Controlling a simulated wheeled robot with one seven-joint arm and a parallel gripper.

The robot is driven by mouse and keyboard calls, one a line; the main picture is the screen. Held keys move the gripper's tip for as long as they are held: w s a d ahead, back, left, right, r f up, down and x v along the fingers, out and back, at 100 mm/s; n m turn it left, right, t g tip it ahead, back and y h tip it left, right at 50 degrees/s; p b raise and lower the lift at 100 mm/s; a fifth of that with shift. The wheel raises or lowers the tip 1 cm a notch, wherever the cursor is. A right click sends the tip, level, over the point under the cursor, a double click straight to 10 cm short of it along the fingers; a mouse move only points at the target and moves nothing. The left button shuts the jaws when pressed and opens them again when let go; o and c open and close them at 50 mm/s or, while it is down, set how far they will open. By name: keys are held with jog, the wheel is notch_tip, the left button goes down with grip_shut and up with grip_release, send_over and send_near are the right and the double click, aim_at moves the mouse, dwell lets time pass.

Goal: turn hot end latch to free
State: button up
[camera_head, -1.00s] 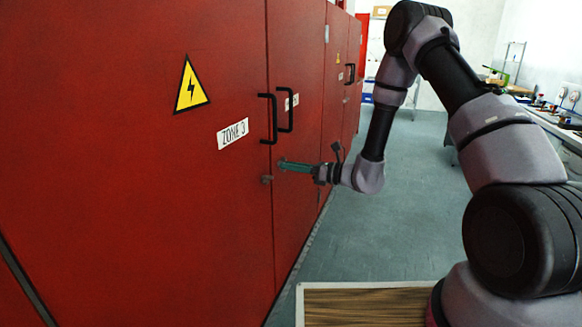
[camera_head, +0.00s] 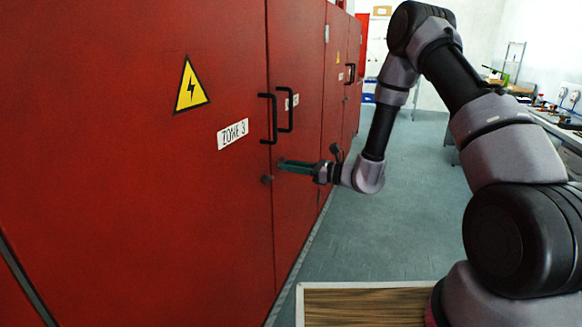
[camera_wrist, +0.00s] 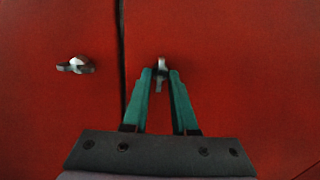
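In the wrist view, a small metal latch (camera_wrist: 161,73) with its handle upright sits on the red door right of the dark seam. A second metal latch (camera_wrist: 76,65) sits left of the seam, its handle roughly level. No label shows which is the hot end latch. My gripper (camera_wrist: 161,72) has teal fingers on both sides of the right latch, with a narrow gap visible between them; contact cannot be told. In the head view my gripper (camera_head: 283,165) reaches the cabinet below the black handles and hides the right latch. The left latch (camera_head: 267,180) shows as a small knob.
The red cabinet doors (camera_head: 130,220) carry two black handles (camera_head: 274,118), a warning triangle (camera_head: 190,87) and a ZONE 3 label (camera_head: 233,133). A wood-topped surface (camera_head: 365,306) is at the lower front. The grey-green floor (camera_head: 400,210) right of the cabinet is clear.

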jog(key=shift+o, duration=0.7)
jog(key=v, duration=1)
jog(key=shift+d, duration=0.4)
jog(key=shift+s, duration=0.15)
